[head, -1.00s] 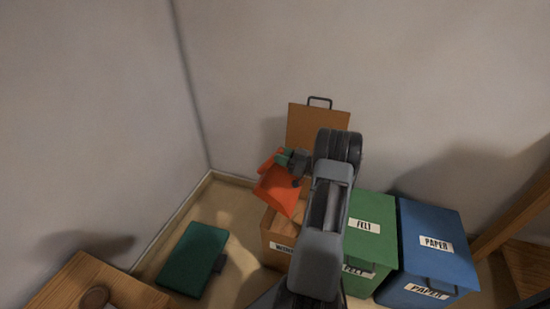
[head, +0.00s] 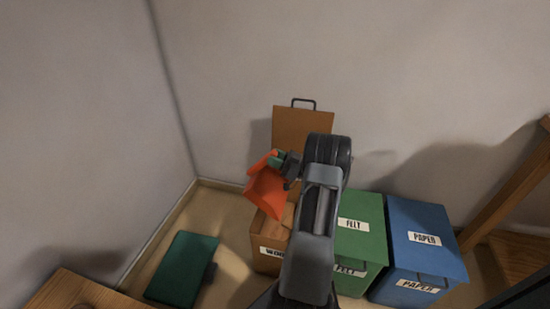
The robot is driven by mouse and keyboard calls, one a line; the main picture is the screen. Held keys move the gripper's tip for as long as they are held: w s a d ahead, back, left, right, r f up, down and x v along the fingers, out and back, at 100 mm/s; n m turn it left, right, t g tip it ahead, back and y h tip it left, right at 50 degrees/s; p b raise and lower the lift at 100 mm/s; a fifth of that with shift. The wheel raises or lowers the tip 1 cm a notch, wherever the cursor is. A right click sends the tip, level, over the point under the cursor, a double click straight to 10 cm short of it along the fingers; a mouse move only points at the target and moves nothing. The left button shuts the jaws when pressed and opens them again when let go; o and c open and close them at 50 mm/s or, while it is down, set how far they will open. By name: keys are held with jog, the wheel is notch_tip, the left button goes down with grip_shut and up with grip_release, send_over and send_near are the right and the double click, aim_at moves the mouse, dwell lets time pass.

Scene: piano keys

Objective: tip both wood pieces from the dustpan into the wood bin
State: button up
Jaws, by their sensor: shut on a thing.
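The orange-red dustpan (head: 268,190) is tilted steeply above the left part of the wood bin (head: 270,250), its open edge pointing down. My gripper (head: 279,162) is shut on the dustpan's handle end, which shows a green part. The brown wood bin stands on the floor with its lid (head: 303,128) raised at the back; its label is partly covered by my arm. A light brown wooden surface (head: 288,216) shows inside the bin's opening, but I cannot tell whether it is one of the wood pieces. No wood piece is clearly visible in the dustpan.
A green felt bin (head: 365,228) and a blue paper bin (head: 425,240) stand closed to the right. A green flat object (head: 182,268) lies on the floor at left. A wooden table corner (head: 75,290) is at lower left. Walls stand close behind.

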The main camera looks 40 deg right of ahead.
notch_tip(320, 180, up, 2)
jog(key=shift+r+p, duration=0.25)
jog(key=shift+p, duration=0.3)
notch_tip(320, 180, down, 3)
jog(key=shift+r+b, duration=0.1)
jog(key=shift+b, duration=1.05)
notch_tip(320, 180, up, 3)
jog(key=shift+f+p, duration=0.1)
jog(key=shift+p, duration=0.9)
notch_tip(320, 180, down, 3)
jog(key=shift+f+b, duration=0.1)
jog(key=shift+b, duration=1.1)
jog(key=shift+r, duration=0.2)
jog(key=shift+r, duration=0.1)
